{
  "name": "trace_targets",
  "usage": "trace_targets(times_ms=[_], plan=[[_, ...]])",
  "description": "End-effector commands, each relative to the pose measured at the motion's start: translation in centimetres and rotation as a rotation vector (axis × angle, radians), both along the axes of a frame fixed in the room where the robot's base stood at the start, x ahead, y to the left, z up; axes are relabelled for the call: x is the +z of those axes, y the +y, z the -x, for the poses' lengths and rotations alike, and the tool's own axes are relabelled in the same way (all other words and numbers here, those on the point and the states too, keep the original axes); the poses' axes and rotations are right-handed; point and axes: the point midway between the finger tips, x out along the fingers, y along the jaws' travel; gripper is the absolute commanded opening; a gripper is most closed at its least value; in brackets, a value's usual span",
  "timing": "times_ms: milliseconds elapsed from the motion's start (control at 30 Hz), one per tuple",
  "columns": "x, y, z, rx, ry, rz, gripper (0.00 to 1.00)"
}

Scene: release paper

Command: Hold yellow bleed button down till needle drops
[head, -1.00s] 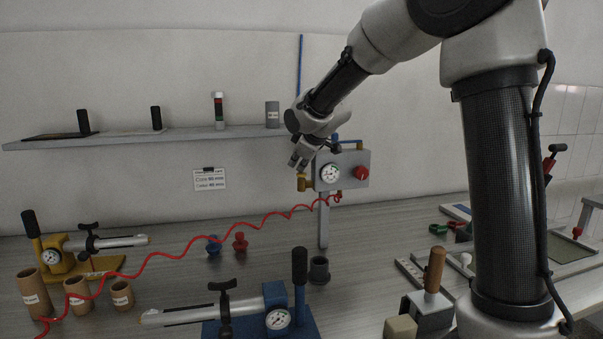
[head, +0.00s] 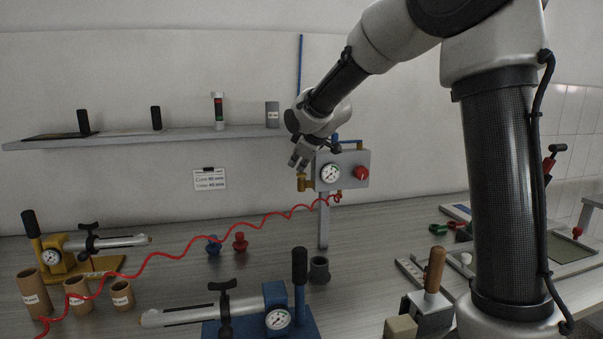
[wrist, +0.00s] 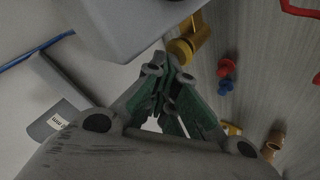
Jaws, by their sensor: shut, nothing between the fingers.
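The grey control box (head: 350,160) stands on a post at the back of the bench. A white dial gauge (head: 330,174) is on its front; the needle is too small to read surely. A brass-yellow fitting with the yellow bleed button (head: 301,175) on top sits at the box's left side. It also shows as a yellow piece in the wrist view (wrist: 181,49). My gripper (head: 297,163) is shut and empty, pointing down just above the button. In the wrist view its fingertips (wrist: 168,68) meet close to the yellow piece; I cannot tell whether they touch.
A red knob (head: 361,173) is on the box's right side. A coiled red hose (head: 220,228) runs from the box across the bench. A shelf (head: 140,139) is on the wall to the left. A blue clamp tool (head: 276,318) stands in front.

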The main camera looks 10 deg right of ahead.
Motion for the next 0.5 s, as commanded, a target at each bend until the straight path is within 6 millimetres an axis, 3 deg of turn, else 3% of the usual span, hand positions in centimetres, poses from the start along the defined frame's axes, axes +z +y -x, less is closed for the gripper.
trace_targets(times_ms=[500], plan=[[1.7,0.0,0.0,0.000,0.000,0.000,0.00]])
